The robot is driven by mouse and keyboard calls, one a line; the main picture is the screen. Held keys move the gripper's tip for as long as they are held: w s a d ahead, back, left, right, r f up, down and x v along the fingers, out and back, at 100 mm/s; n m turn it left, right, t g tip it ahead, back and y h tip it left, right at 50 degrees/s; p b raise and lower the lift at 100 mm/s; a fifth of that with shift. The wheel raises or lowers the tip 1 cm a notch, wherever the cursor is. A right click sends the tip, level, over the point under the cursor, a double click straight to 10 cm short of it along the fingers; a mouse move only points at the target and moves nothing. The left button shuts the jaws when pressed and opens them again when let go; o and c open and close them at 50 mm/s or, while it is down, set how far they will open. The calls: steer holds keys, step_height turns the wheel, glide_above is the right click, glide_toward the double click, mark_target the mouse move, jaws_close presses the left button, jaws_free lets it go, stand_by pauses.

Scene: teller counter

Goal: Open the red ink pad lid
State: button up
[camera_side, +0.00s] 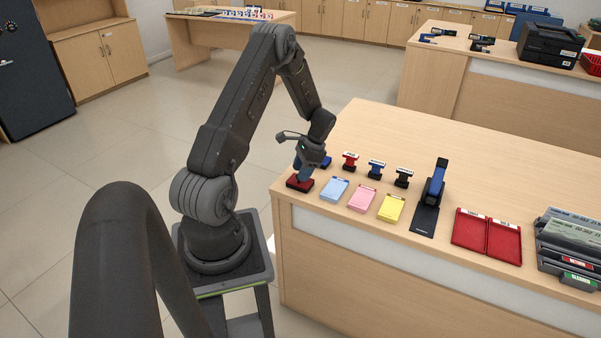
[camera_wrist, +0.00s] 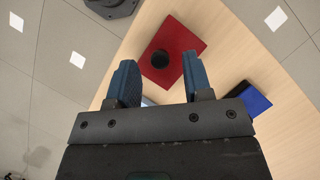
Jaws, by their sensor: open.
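The red ink pad (camera_side: 293,184) sits at the counter's near left corner, partly covered by my gripper in the side view. In the wrist view the red ink pad (camera_wrist: 181,38) is a flat red square with a round black knob (camera_wrist: 160,60) on top. The lid appears shut and flat. My gripper (camera_side: 303,177) points down just over the pad. In the wrist view its blue fingers (camera_wrist: 161,76) are open, with a wide gap between them. The knob lies between and slightly beyond the fingertips, and nothing is held. Contact cannot be told.
A blue pad (camera_side: 327,162) sits close behind the red one. Blue (camera_side: 334,190), pink (camera_side: 362,198) and yellow (camera_side: 391,208) note pads lie along the front.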

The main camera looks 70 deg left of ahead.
steer(key=shift+s+f, duration=0.25)
steer(key=shift+f, duration=0.3)
jaws_close()
